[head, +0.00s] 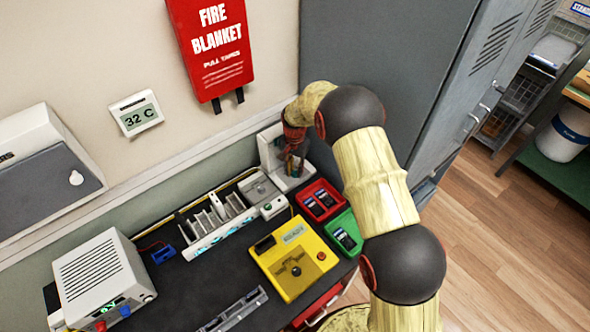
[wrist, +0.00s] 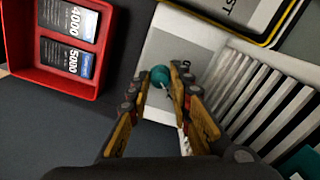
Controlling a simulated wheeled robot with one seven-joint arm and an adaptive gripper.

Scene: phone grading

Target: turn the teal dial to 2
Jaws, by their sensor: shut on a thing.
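The teal dial (wrist: 160,76) sits on a pale panel (wrist: 158,50) in the wrist view. My gripper (wrist: 160,80) is shut on it, with one finger on each side. A pale mark shows at the dial's lower edge in this view. A dark figure is partly visible on the panel beside the right finger; the fingers hide other parts of the panel, and I cannot read which number the dial points to. In the head view my gripper (head: 293,158) is small and dark at the back of the bench, and I cannot make out the dial there.
A red tray (wrist: 53,82) with two labelled batteries lies left of my gripper in the wrist view. A slotted rack (wrist: 262,100) is close on its right. The head view also shows a yellow device (head: 275,262), a green tray (head: 352,252) and a tall grey cabinet (head: 385,60).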

